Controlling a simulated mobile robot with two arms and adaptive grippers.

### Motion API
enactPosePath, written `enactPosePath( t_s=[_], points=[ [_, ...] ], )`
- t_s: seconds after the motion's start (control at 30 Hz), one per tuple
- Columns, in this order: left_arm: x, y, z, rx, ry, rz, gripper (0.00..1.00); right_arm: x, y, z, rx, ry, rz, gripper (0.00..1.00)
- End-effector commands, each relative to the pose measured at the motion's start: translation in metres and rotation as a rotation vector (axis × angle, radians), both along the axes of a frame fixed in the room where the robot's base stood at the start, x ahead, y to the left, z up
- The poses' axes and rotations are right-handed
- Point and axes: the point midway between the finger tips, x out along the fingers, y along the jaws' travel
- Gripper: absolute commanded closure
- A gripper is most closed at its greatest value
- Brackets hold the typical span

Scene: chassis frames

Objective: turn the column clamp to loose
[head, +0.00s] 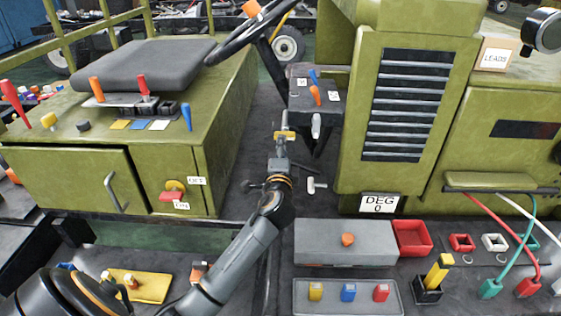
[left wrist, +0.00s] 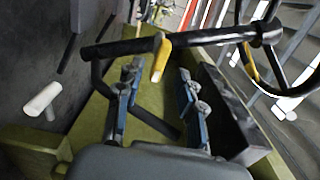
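The steering column (left wrist: 120,48) is a black bar running across the left wrist view. A yellow lever (left wrist: 161,60), which looks like the column clamp, hangs from it at a slight tilt. My left gripper (left wrist: 158,88) is open, its blue-padded fingers on either side of the lever's lower end with gaps visible; I cannot tell whether the lever lies fully between them. In the head view my left gripper (head: 283,138) is below the steering column (head: 270,66), with a yellow piece (head: 285,134) at its tip, perhaps the same lever. No loose or tight marking is readable. My right gripper is not in view.
The steering wheel (head: 236,38) is above the gripper. A dark box (head: 300,112) with blue, orange and grey levers stands close on the right. The green seat box (head: 75,178) is left, the louvred green housing (head: 352,150) right. Dark floor lies between them.

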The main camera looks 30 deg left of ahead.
Motion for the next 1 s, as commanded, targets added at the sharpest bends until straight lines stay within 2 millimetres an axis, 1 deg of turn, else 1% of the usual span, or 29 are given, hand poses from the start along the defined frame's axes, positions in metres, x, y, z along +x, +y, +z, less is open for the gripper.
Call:
enactPosePath(
  t_s=[0.03,0.2,0.3,0.4,0.57,1.0],
  points=[
    [-0.011,-0.006,-0.001,-0.002,0.001,0.0,0.62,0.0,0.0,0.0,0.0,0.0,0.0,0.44],
    [-0.039,-0.023,0.0,-0.004,0.0,0.0,0.62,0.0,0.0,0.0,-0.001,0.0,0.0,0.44],
    [-0.05,-0.031,-0.001,-0.001,0.0,0.0,0.62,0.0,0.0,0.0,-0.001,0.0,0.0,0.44],
    [-0.057,-0.034,0.0,-0.001,0.0,0.001,0.62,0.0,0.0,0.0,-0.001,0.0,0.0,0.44],
    [-0.06,-0.036,0.0,-0.001,-0.001,0.001,0.62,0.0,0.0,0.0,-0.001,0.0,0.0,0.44],
    [-0.059,-0.036,0.0,-0.001,-0.001,0.001,0.62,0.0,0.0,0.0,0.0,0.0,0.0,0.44]
  ],
)
